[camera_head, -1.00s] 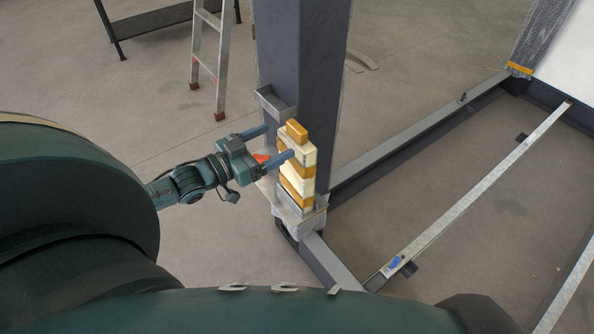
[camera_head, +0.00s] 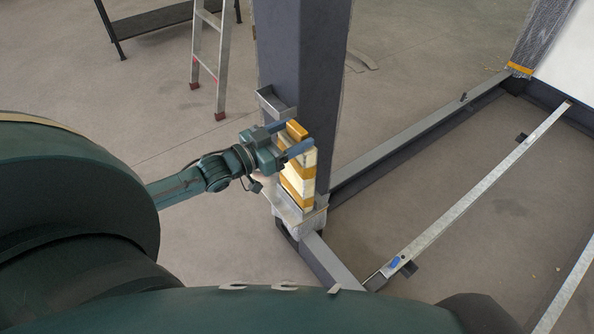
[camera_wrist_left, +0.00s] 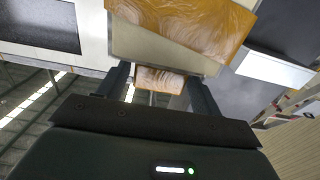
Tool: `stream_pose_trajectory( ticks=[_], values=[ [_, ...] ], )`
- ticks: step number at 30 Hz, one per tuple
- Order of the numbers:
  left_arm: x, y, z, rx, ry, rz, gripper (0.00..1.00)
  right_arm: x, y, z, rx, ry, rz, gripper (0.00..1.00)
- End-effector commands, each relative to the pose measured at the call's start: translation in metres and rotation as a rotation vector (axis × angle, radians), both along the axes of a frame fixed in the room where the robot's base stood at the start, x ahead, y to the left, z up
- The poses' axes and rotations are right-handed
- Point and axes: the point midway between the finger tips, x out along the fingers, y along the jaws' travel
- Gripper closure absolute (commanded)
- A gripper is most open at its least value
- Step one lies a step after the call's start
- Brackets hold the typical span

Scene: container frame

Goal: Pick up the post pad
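The post pad (camera_head: 299,188), a tall cream block with orange-yellow bands and a small orange block on top, stands upright against the dark post's foot. My left gripper (camera_head: 297,136) is at its top, one finger on each side of the small top block. In the left wrist view the fingers (camera_wrist_left: 160,84) are apart, with the orange end block of the pad (camera_wrist_left: 160,80) between them. A narrow gap seems to show on each side of it. The pad's back is hidden. My right gripper is in neither view.
The dark post (camera_head: 305,65) rises just behind the pad. A small metal bracket (camera_head: 275,103) juts from the post beside the gripper. Floor beams (camera_head: 425,130) run off to the right. A ladder (camera_head: 208,60) stands behind on open floor.

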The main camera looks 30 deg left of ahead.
Motion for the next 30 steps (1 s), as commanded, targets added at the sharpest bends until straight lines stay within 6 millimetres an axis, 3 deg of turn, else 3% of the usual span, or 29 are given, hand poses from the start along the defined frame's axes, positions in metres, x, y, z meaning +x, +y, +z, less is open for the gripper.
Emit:
stream_pose_trajectory(
  ticks=[17, 25, 30],
  values=[
    [0.000, 0.000, 0.000, 0.000, 0.000, 0.000, 0.82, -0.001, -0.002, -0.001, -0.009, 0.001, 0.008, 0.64],
    [0.000, 0.000, 0.005, 0.000, -0.002, -0.001, 0.82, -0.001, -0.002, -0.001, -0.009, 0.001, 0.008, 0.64],
    [-0.001, 0.000, 0.030, 0.002, -0.003, -0.002, 0.82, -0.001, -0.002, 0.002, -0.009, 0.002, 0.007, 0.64]
  ],
)
